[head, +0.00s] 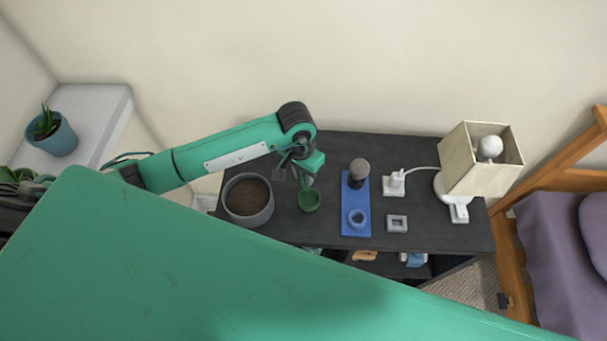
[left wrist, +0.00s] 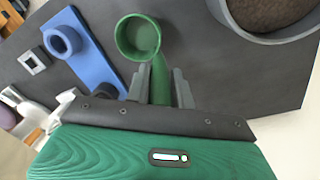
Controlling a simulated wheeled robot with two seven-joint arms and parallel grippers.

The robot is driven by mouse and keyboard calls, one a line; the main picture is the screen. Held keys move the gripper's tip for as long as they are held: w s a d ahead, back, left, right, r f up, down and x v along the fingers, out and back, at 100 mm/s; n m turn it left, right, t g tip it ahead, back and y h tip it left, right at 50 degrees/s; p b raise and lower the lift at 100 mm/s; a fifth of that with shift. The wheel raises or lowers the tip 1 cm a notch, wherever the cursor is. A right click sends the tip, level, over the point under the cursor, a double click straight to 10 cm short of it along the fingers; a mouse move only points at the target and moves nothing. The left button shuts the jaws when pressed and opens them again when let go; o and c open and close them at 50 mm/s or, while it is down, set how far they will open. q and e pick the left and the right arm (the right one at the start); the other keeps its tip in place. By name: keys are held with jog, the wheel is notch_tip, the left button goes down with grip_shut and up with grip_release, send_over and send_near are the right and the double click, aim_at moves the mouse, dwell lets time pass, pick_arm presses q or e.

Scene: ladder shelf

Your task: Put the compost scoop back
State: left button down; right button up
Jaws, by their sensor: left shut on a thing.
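The green compost scoop (head: 309,201) is held above the dark shelf top, between the grey pot and the blue stand, with its round bowl facing up. My left gripper (head: 306,174) is shut on its handle; in the left wrist view the scoop's bowl (left wrist: 139,37) sticks out beyond the fingers (left wrist: 162,82). The blue stand (head: 356,208) has an empty-looking ring (head: 357,218) at its near end and a dark tool with a brownish-grey round top (head: 359,170) at its far end. A grey pot (head: 234,212) of dark soil stands left of the scoop. My right gripper is not seen.
Right of the blue stand are a small grey square block (head: 396,223), a white plug-like item (head: 394,184) and a lamp (head: 481,160). A potted plant (head: 58,136) stands on a white surface at left. A large green part of mine hides the lower left.

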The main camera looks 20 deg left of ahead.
pick_arm(q)
jog(key=shift+f, duration=1.1)
jog(key=c, duration=1.2)
grip_release()
jog(key=shift+r, duration=0.1)
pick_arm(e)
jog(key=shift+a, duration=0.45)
pick_arm(q)
jog(key=shift+r, duration=0.15)
jog(key=r+b, duration=0.1)
jog(key=r, duration=0.2)
jog(key=r+b, duration=0.1)
jog(key=r, duration=0.3)
jog(key=a+r+b, duration=0.1)
jog(key=r, duration=0.3)
jog(key=shift+w+r+b, duration=0.1)
jog(key=shift+w+b, duration=0.05)
jog(key=shift+b, duration=0.25)
jog(key=shift+r, duration=0.35)
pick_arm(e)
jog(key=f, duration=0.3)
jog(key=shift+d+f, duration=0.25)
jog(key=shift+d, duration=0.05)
